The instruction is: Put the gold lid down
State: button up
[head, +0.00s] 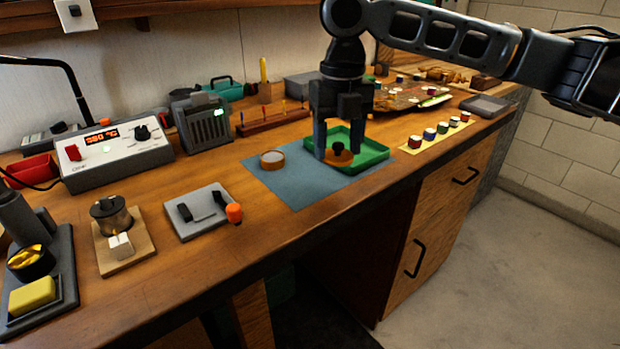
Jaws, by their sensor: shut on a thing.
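The gold lid (338,158) is a small orange-gold disc with a dark knob on top. My gripper (338,154) points straight down and is shut on the lid, with one finger on each side. The lid shows over the near left part of a green tray (376,158). I cannot tell whether it touches the tray floor or hangs just above it. The tray sits on a blue-grey mat (290,186). A small round container (271,159) with a copper-coloured rim and pale top stands on the mat, left of the tray.
A row of small coloured pots (443,128) stands on a yellow strip to the right. A grey plate (203,211) with dark parts and an orange knob lies to the left. A grey ribbed box (203,122) stands behind. The mat's front part is clear.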

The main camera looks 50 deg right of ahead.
aim_at(309, 192)
jog(key=w+a+f, duration=0.1)
jog(key=w, duration=0.1)
jog(key=w+a+f, duration=0.1)
jog(key=a+f, duration=0.1)
jog(key=shift+w+a+f, duration=0.1)
jog(key=shift+w+a, duration=0.15)
jog(key=shift+w, duration=0.1)
jog(key=shift+f, duration=1.95)
jog(key=shift+f, duration=0.15)
jog(key=o, duration=1)
notch_tip(309, 192, up, 12)
jog(key=shift+r, duration=0.2)
jog(key=shift+s+f, duration=0.1)
